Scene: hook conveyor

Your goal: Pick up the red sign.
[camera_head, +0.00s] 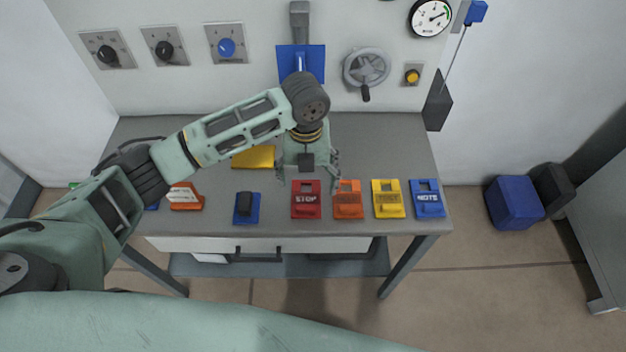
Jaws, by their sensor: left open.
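The red sign (306,200), with "STOP" in white letters and a cutout near its top, is on the grey table (385,150) near the front edge. My left gripper (308,182) is open and empty, with its fingers spread and pointing toward the front, just behind and above the red sign. I cannot tell whether a finger touches the sign. My right gripper is not in view.
An orange sign (348,200), a yellow sign (388,199) and a blue sign (427,199) stand in a row right of the red one. A blue item with a dark block (245,207) and an orange-and-white item (185,197) are to the left. A drawer (215,245) is below.

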